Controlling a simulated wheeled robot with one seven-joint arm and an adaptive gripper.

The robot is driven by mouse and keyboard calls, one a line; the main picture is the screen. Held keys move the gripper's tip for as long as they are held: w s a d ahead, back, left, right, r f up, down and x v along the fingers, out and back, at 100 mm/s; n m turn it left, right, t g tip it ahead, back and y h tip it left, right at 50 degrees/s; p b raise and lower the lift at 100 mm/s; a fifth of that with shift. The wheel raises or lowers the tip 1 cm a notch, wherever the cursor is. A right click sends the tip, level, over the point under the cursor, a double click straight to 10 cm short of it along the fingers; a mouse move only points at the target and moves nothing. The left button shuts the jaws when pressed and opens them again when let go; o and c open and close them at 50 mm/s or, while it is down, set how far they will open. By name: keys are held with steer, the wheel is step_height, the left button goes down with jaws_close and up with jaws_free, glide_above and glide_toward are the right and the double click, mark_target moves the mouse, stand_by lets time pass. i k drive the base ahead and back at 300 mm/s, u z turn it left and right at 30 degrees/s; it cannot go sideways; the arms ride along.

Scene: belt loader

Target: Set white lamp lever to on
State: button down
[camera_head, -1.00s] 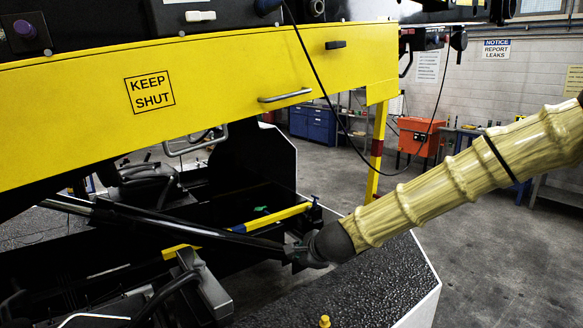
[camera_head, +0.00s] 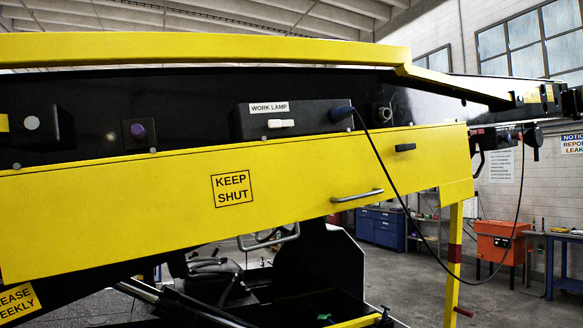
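The white lamp lever (camera_head: 281,123) sits on a black box (camera_head: 312,116) under a "WORK LAMP" label (camera_head: 268,107). The lever lies level, pointing sideways; I cannot tell which setting that is. The box is on the black side of the loader, just above the yellow "KEEP SHUT" panel (camera_head: 290,190). A dark blue plug (camera_head: 341,113) with a black cable is at the box's right end. My gripper is not in view.
A purple knob (camera_head: 138,131) is left of the lamp box. A metal handle (camera_head: 357,196) sticks out from the panel below. The space before the lever looks clear.

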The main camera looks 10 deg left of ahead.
mark_target(272, 124)
steer(key=u, duration=1.15)
steer(key=k, duration=0.4)
steer(key=z, duration=0.3)
